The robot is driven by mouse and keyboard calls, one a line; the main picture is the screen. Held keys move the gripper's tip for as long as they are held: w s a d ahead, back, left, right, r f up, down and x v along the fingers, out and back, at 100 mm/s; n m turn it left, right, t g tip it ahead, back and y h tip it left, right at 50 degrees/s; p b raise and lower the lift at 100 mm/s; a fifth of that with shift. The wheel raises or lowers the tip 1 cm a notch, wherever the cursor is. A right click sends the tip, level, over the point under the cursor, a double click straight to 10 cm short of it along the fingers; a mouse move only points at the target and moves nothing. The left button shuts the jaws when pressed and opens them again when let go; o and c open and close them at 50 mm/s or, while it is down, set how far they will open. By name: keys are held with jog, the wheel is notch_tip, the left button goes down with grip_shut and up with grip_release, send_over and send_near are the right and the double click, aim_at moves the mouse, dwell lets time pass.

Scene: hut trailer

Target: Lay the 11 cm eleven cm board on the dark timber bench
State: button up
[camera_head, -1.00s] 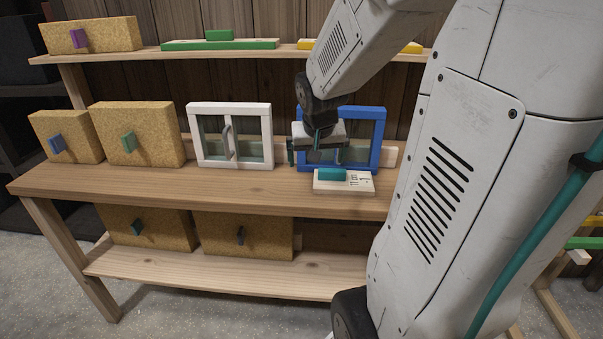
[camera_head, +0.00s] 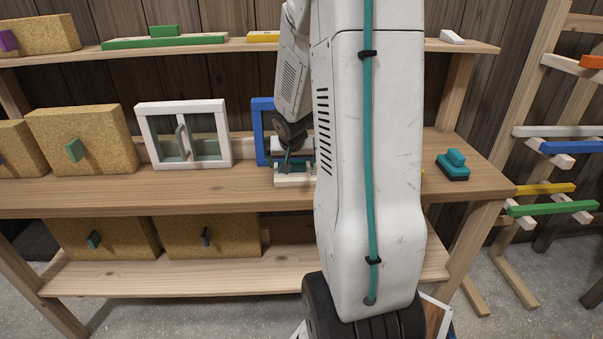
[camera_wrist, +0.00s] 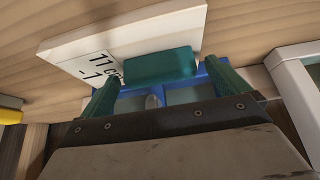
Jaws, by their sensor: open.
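The 11 cm board (camera_wrist: 85,52) is a pale flat plate with black printing and a teal block handle (camera_wrist: 160,67). In the head view the board (camera_head: 283,180) lies on the wooden shelf unit's main top, in front of the blue-framed window, partly hidden by my arm. My gripper (camera_head: 298,160) is above the board. In the wrist view its two teal fingers (camera_wrist: 163,92) are apart, either side of the handle's width; the handle is not gripped. Whether they touch it is unclear. I cannot make out a dark timber bench.
The blue-framed window (camera_head: 262,130) stands close behind the gripper, with a white-framed window (camera_head: 184,133) to its left. A teal-handled dark block (camera_head: 453,166) sits at the right end. Cork blocks (camera_head: 80,138) fill the left. A rack (camera_head: 545,150) of coloured bars stands right.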

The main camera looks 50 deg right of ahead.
jog(key=c, duration=1.2)
jog(key=shift+c, duration=0.2)
jog(key=shift+r, duration=0.3)
